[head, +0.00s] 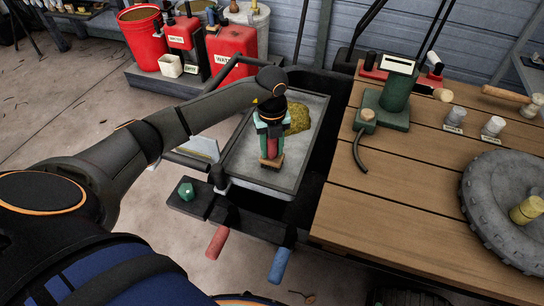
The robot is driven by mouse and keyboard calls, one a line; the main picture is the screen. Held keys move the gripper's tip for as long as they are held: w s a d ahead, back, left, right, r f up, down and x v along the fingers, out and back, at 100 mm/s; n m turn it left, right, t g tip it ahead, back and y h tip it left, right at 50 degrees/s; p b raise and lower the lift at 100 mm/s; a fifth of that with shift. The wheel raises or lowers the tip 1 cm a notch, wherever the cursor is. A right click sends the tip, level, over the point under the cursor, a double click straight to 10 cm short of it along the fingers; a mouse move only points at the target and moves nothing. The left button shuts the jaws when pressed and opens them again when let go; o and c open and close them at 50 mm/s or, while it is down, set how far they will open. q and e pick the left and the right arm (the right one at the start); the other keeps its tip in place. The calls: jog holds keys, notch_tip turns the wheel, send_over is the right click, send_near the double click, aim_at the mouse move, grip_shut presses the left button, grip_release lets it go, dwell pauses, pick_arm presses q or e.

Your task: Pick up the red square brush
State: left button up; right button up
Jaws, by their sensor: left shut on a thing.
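My left gripper (270,147) reaches in from the left over a grey tray (235,160), pointing down. Its greenish fingers are shut on the red square brush (272,149). The brush is upright, with its red part between the fingers and a tan lower end below them. I cannot tell whether that lower end touches the tray floor. The fingers hide part of the brush. My right gripper is not in view.
A yellow-green heap (298,117) lies in the tray behind the gripper. A red handle (217,242) and a blue handle (280,264) stick out at the front. A wooden table (400,225) on the right carries a green device (396,92) and a dark tyre (490,190).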

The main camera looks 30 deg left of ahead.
pick_arm(q)
grip_shut()
jog(key=shift+r, duration=0.1)
jog(key=shift+w+r, duration=0.1)
jog(key=shift+r, duration=0.35)
notch_tip(320, 180, up, 2)
jog(key=shift+r+p, duration=0.25)
jog(key=shift+p, duration=0.1)
jog(key=s+d+r+p, duration=0.1)
jog(key=s+d+r, duration=0.3)
jog(key=s+r, duration=0.5)
jog(key=s, duration=0.4)
jog(key=shift+s+d+r+p, duration=0.15)
jog(key=shift+s+r+p, duration=0.1)
jog(key=shift+p, duration=0.1)
